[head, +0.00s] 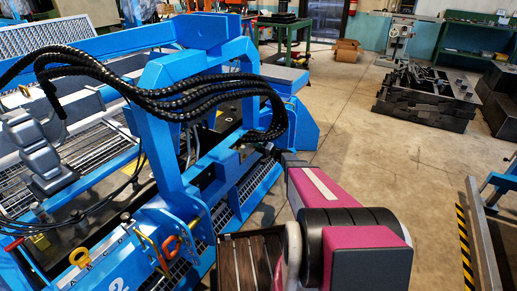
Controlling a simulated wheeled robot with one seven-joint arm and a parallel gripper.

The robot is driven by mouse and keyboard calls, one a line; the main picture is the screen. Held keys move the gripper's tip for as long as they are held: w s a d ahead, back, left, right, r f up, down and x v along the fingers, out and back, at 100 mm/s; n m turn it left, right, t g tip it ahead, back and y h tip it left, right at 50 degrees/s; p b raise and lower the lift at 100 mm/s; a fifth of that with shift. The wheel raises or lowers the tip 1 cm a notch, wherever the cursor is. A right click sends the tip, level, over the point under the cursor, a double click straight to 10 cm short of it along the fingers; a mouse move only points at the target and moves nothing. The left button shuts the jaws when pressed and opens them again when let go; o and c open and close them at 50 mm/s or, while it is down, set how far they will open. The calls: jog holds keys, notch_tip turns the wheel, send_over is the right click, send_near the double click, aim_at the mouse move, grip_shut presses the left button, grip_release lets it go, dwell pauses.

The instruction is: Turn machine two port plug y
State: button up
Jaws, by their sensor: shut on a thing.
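The blue machine (163,190) with a white "2" on its lower front fills the left half of the head view. A pale strip lettered A B C D lies on its near edge. My magenta and grey arm reaches from the lower right to the machine's right side. My gripper (268,149) is small and dark there, by the blue frame below the black hoses. It is shut on a small part at the machine's side, which I take as the port plug. The plug and its marking are too small and hidden to make out.
Thick black hoses (190,92) arch over the machine just above my gripper. Dark metal blocks (428,97) sit at the back right.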

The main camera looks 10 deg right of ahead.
jog(key=shift+f+m, duration=0.1)
jog(key=shift+m, duration=1.6)
jog(key=o, duration=0.9)
jog(key=shift+d, duration=0.1)
jog(key=v, duration=1)
jog(key=shift+s+d, duration=0.25)
jog(key=shift+s, duration=0.05)
